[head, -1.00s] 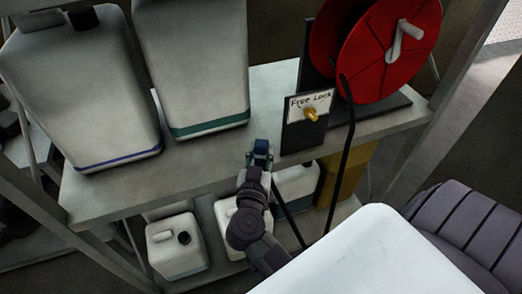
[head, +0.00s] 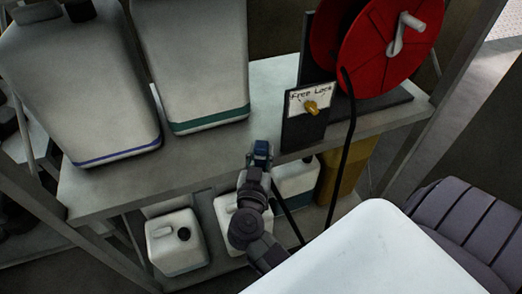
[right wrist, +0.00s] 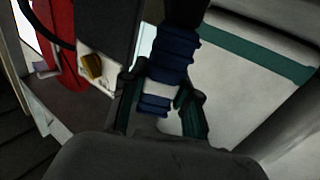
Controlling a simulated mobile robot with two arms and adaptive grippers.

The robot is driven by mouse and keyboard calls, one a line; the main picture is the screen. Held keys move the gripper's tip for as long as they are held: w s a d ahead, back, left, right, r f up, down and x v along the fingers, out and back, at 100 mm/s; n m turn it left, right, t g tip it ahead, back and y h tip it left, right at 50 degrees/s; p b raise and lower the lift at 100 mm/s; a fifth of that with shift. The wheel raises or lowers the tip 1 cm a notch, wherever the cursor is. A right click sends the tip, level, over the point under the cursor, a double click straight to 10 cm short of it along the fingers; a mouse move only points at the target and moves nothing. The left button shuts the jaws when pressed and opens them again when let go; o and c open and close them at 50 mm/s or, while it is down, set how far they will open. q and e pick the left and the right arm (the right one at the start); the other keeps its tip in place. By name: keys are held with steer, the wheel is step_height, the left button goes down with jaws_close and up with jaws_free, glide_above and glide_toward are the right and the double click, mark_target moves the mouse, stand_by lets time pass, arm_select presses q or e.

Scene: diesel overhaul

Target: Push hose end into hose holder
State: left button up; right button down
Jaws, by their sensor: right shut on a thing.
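My right gripper (head: 260,158) is shut on the blue ribbed hose end (right wrist: 170,68), which has a pale band. Its fingers stand on either side of the hose end in the right wrist view (right wrist: 162,108). In the head view the hose end (head: 261,148) is at the shelf's front edge. What looks like the hose holder (head: 301,132) is an upright dark plate with a "Free Lock" label and a brass fitting (head: 311,107). The fitting also shows in the right wrist view (right wrist: 92,67). The hose end is left of the plate and apart from it. My left gripper is out of view.
A red hose reel (head: 385,45) stands behind the plate, its black hose (head: 347,140) hanging past the shelf (head: 100,196). Two large white canisters (head: 80,90) (head: 190,60) stand on the left. Smaller canisters (head: 178,245) are below. A pale surface (head: 370,255) fills the lower right.

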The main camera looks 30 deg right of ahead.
mark_target(261, 166)
steer(key=shift+f, duration=0.65)
steer(key=shift+f+b, duration=0.35)
steer(key=shift+b, duration=0.05)
steer(key=shift+f+b, duration=0.6)
steer(key=shift+f, duration=0.85)
steer(key=shift+f, duration=0.15)
steer(key=c, duration=0.8)
jaws_free()
steer(key=shift+f, duration=0.1)
